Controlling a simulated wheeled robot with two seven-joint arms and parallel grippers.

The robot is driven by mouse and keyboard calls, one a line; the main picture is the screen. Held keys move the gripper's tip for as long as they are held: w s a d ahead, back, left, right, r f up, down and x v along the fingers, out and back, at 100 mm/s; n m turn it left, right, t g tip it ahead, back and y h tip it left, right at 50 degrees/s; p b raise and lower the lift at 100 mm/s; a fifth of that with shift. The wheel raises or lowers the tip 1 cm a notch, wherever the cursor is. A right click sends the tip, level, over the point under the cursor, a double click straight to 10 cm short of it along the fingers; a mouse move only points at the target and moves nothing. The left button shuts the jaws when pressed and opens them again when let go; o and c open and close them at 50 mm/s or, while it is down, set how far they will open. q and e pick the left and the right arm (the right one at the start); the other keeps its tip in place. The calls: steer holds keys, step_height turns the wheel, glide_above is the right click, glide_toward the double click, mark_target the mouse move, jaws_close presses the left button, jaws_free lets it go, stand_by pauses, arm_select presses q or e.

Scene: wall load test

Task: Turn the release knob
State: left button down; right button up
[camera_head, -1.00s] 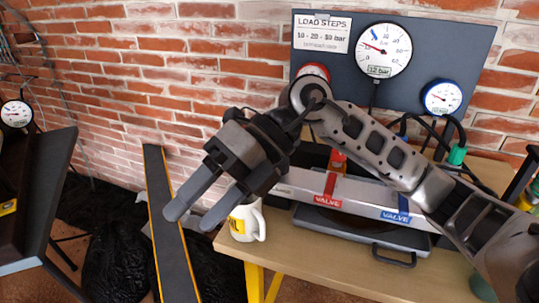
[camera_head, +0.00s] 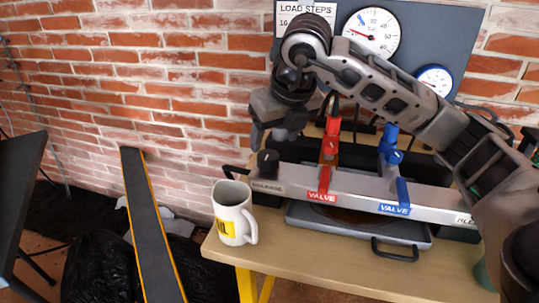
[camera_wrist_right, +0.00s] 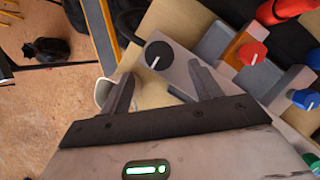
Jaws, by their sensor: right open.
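The release knob (camera_head: 268,161) is a black round knob at the left end of a grey metal bar (camera_head: 352,194). A partly covered label sits in front of it. In the right wrist view the knob (camera_wrist_right: 158,55) shows a white pointer line. It lies just beyond and between my fingertips. My right gripper (camera_head: 270,136) points down just above the knob. Its two fingers (camera_wrist_right: 162,73) are spread and empty, with no contact visible. My left gripper is in neither current view.
A red valve (camera_head: 329,145) and a blue valve (camera_head: 389,150) stand right of the knob on the bar. A mug (camera_head: 232,212) stands close to its left at the table edge. A grey tray (camera_head: 402,232) lies in front. Gauges hang on the panel behind.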

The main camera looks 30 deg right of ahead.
mark_target(269, 155)
steer(key=x, duration=0.6)
steer(key=c, duration=1)
